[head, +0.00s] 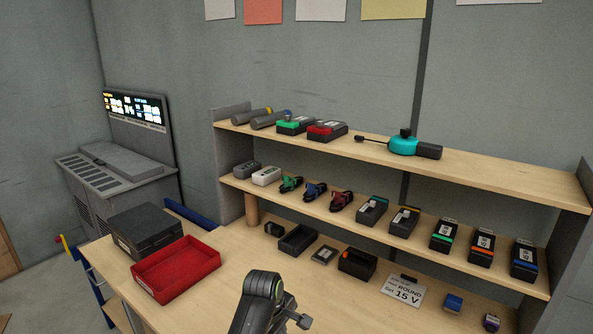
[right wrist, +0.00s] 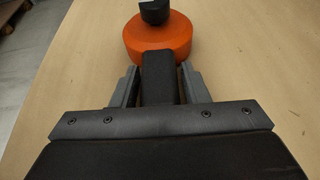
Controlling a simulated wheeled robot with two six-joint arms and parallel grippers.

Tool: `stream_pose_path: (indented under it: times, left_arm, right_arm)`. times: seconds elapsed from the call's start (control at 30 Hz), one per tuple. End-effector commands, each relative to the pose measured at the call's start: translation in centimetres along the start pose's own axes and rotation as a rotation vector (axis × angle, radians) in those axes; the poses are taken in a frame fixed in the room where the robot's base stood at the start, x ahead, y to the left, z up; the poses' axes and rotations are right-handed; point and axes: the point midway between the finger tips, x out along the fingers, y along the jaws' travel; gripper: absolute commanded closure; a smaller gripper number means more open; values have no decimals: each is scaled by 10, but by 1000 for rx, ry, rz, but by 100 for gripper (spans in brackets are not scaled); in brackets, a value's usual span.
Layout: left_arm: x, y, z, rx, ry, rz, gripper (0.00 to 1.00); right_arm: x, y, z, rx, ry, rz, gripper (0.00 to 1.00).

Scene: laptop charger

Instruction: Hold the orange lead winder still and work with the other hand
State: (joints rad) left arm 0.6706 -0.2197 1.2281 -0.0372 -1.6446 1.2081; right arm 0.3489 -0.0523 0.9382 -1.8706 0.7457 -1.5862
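The orange lead winder (right wrist: 158,38) shows in the right wrist view at the top middle, a round orange body over a wooden surface, with a dark rounded piece (right wrist: 154,12) on its far side. A dark bar (right wrist: 160,78) runs from it towards my right wrist. My right gripper (right wrist: 160,82) has one grey finger on each side of this bar, with narrow gaps seeming to show beside it. The winder is not seen in the head view. My left gripper is not in view. A dark arm link of mine stands at the bottom middle of the head view.
A red tray (head: 176,269) and a dark box (head: 145,231) are on the bench's left. Small open boxes, a "15 V" card (head: 403,291) and a blue block (head: 453,302) lie towards the right. Two shelves (head: 480,178) behind hold chargers, coiled leads and a teal tool (head: 404,146).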

Motion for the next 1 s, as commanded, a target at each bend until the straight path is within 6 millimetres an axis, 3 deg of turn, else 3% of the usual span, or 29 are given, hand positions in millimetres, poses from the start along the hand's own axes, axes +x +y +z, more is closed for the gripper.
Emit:
stream_pose_path:
  times: [0.1, 0.53, 1.0]
  left_arm:
    - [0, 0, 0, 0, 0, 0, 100]
    - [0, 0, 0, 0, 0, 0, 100]
    - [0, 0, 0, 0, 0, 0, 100]
  right_arm:
    - [0, 0, 0, 0, 0, 0, 44]
    - [-7, 0, -1, 0, 0, 0, 44]
    - [-71, -1, -1, -2, 1, -2, 44]
